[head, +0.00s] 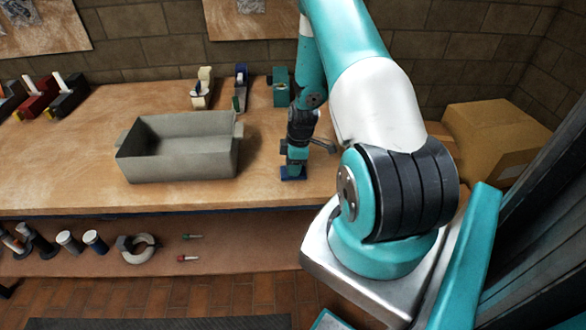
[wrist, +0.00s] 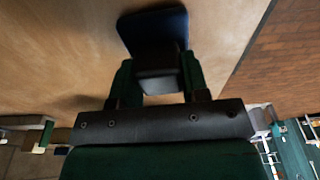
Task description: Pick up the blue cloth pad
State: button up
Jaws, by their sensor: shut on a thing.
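The blue cloth pad (head: 293,174) is on the wooden bench near its front edge, to the right of the grey bin. In the wrist view the dark blue pad (wrist: 154,24) shows beyond a dark block (wrist: 158,76) that sits between the fingers. My gripper (head: 293,162) points down at the pad. In the wrist view my gripper (wrist: 155,75) has its two green fingers shut on that block, which seems to be the pad's raised grip. I cannot tell whether the pad touches the bench.
A grey open bin (head: 180,165) stands on the bench to the left. Tape dispensers (head: 202,88) stand at the back. A cardboard box (head: 490,137) is at the right. A lower shelf (head: 215,240) holds cups, a ring and small screwdrivers. The bench's left front is clear.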

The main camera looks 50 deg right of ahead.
notch_tip(320, 180, up, 20)
jog(key=b, duration=0.2)
jog(key=shift+b, duration=0.35)
